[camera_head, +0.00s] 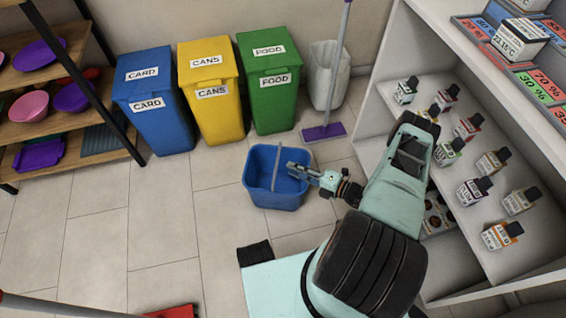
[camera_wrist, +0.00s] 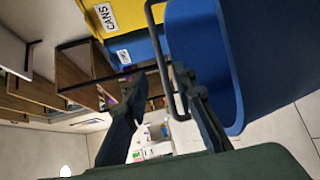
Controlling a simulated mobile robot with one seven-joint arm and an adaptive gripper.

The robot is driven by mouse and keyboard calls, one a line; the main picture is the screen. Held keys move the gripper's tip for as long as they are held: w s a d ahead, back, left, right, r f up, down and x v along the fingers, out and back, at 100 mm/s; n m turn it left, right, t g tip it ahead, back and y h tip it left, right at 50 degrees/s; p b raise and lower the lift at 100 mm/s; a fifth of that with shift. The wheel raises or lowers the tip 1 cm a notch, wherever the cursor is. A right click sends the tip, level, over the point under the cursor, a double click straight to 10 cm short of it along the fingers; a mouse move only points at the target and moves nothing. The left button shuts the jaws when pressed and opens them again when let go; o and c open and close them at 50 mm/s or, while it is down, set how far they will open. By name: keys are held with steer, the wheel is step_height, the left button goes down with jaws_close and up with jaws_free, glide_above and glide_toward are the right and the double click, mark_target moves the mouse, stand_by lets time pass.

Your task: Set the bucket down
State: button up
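The blue bucket (camera_head: 272,199) is upright at floor level in the middle of the head view, in front of the bins. Its grey handle (camera_head: 277,168) shows as a bar across the opening. My gripper (camera_head: 298,170) is at the bucket's right side, near the rim and handle. In the wrist view the bucket (camera_wrist: 270,50) fills the upper right, and the handle (camera_wrist: 157,45) runs down beside the right finger. My gripper's fingers (camera_wrist: 160,77) are apart, with a clear gap between them. Whether the right finger touches the handle I cannot tell.
Blue (camera_head: 162,115), yellow (camera_head: 215,110) and green (camera_head: 270,100) bins stand along the wall. A purple mop (camera_head: 323,132) and a pale bin (camera_head: 327,80) are beside them. White shelving (camera_head: 470,60) with bottles is at right. Floor left of the bucket is clear.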

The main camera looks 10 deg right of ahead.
steer(key=v, duration=0.3)
steer(key=shift+s+d, duration=0.3)
steer(key=shift+r, duration=0.15)
